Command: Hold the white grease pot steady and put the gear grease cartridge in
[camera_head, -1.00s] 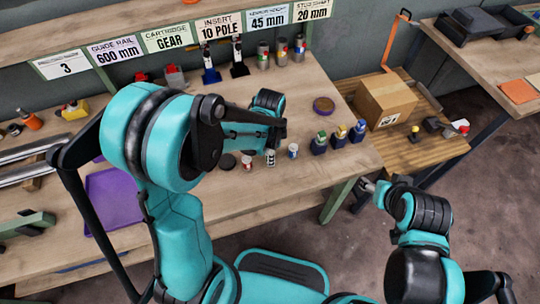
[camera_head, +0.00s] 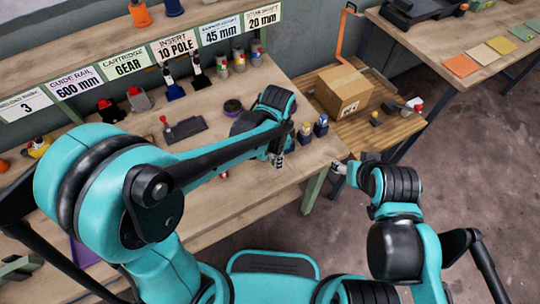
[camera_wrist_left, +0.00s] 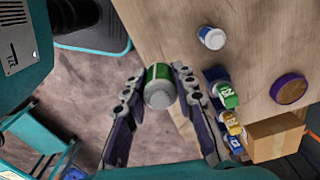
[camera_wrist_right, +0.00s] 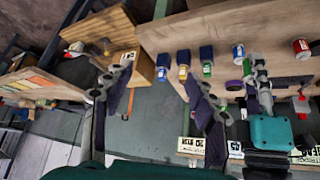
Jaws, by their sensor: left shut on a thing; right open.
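My left gripper (camera_wrist_left: 158,90) is shut on a small white cartridge with a green band (camera_wrist_left: 159,88), held near the table's front edge. It also shows in the head view (camera_head: 278,161). My right gripper (camera_head: 337,168) is open and empty, beyond the table's front edge. In the left wrist view, a white pot-like container with a blue band (camera_wrist_left: 211,38) stands alone on the table. I cannot tell whether it is the white grease pot. The cartridge is apart from it.
Several blue holders with coloured bottles (camera_head: 320,126) stand near the table's right end. A purple round tin (camera_wrist_left: 290,88) lies past them. A cardboard box (camera_head: 343,91) sits on a lower side shelf. My left arm hides part of the table.

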